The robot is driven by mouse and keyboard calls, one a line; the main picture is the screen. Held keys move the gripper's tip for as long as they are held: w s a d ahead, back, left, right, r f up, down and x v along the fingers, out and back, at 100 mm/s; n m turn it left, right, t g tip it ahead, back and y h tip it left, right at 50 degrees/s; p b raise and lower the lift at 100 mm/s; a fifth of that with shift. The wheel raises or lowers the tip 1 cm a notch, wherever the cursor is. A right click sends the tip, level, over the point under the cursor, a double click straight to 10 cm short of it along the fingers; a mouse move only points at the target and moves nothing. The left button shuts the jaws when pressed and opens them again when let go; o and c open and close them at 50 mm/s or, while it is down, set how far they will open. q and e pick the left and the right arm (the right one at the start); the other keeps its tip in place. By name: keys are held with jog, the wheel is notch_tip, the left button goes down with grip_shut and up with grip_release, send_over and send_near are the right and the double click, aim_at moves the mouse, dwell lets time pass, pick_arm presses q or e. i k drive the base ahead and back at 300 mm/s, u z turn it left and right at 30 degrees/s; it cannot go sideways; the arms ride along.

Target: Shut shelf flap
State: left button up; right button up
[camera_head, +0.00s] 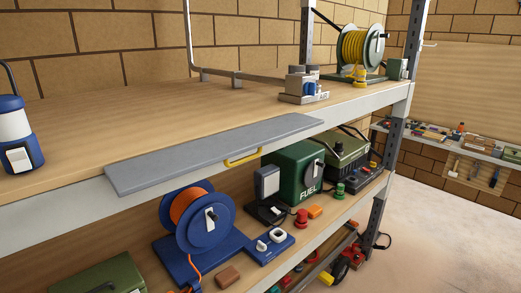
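The shelf flap (205,155) is a long flat grey panel at the front edge of the upper shelf (150,112). It lies about level, swung up, with its near edge toward me. A yellow handle (243,158) is fixed at the flap's near edge, right of its middle. The lower shelf compartment under the flap is open to view. Neither of my grippers shows in the head view.
The lower shelf holds a blue reel with orange cord (205,226), a green FUEL box (293,173) and several small items. A blue and white lantern (15,136) and a yellow hose reel (360,48) stand on the upper shelf. Open floor (440,228) lies at the right.

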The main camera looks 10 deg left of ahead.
aim_at(128, 177)
jog(key=u, duration=0.25)
jog(key=i, duration=0.75)
jog(key=u, duration=0.5)
